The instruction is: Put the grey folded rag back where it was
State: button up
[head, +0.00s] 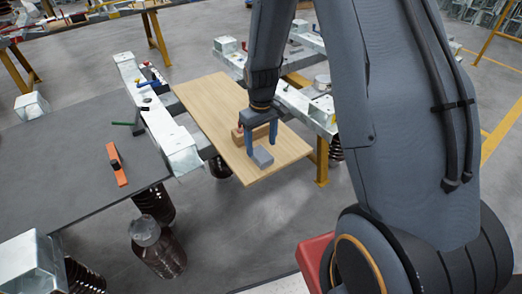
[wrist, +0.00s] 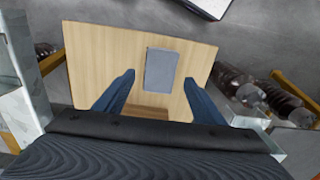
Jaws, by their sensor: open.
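The grey folded rag (head: 261,157) lies flat near the front end of the light wooden board (head: 215,105). In the wrist view the rag (wrist: 162,69) shows as a grey rectangle on the bare wood. My gripper (head: 261,148) points down over the board at the rag, its two blue fingers apart. In the wrist view the fingertips (wrist: 159,77) appear to either side of the rag's near part, with gaps between. I cannot tell how high the tips are above the board. Nothing is held.
A brown block (head: 238,134) stands on the board just behind the rag, partly hidden by my gripper. To the left, a dark tabletop (head: 60,165) carries an orange tool (head: 117,165). Grey metal beams (head: 160,125) and ribbed brown insulators (head: 157,252) surround the board.

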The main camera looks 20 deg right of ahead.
aim_at(261, 153)
notch_tip(261, 153, up, 8)
jog(key=b, duration=0.2)
jog(key=s+r+m, duration=0.1)
jog(key=s+r, duration=0.1)
jog(key=s, duration=0.6)
jog(key=s+r+m+t, duration=0.1)
jog(key=s+r+m, duration=0.1)
jog(key=s, duration=0.7)
jog(key=shift+s+r+m, duration=0.15)
jog(key=shift+r+m, duration=0.15)
jog(key=shift+r, duration=0.2)
